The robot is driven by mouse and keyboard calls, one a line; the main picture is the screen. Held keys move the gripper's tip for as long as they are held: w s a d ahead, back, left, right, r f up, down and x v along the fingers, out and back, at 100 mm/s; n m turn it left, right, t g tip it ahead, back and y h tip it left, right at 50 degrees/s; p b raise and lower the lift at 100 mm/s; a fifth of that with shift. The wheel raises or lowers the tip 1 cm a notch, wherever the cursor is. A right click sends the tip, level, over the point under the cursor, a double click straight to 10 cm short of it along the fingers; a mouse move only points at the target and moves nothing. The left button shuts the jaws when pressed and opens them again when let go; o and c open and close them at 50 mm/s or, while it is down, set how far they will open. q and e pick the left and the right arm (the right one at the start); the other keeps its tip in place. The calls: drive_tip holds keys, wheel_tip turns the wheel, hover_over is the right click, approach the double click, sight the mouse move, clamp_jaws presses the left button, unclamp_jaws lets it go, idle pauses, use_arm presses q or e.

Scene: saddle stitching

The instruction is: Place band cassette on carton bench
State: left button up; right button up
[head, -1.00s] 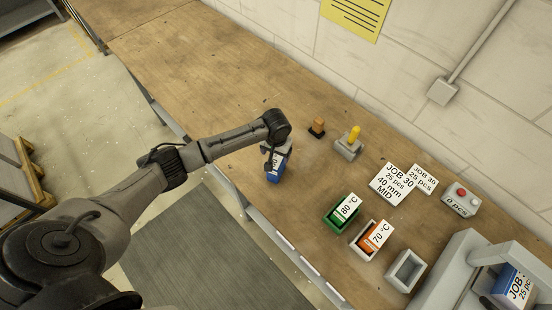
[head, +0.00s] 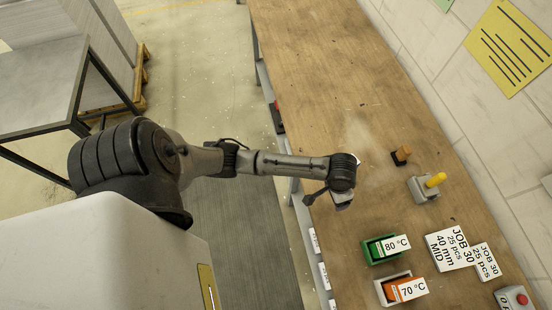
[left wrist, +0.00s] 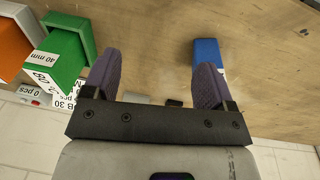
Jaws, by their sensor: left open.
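A blue block-shaped cassette (left wrist: 208,52) stands on the wooden bench (head: 330,60) in the left wrist view, beyond the right-hand finger and outside the gap between the fingers. In the head view it is mostly or wholly hidden behind my wrist. My left gripper (head: 342,203) is low over the bench near its front edge. In the left wrist view the gripper (left wrist: 156,78) is open, with two purple pads wide apart and nothing between them. My right gripper is not in view.
A green 80 °C holder (head: 378,250) and an orange 70 °C holder (head: 393,289) stand near the front edge. The far bench top is clear. A grey table (head: 40,85) stands left.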

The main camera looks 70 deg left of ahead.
use_arm(q)
drive_tip(key=s+r+t, duration=0.1)
drive_tip(key=s+r, duration=0.1)
drive_tip(key=s, duration=0.8)
drive_tip(key=s+r+m+t+y, duration=0.1)
drive_tip(key=s+r, duration=0.1)
drive_tip(key=s, duration=0.8)
drive_tip(key=shift+s+d+r+m, duration=0.2)
drive_tip(key=shift+d+m, duration=0.1)
drive_tip(key=shift+d, duration=0.05)
drive_tip(key=shift+w+d, duration=0.1)
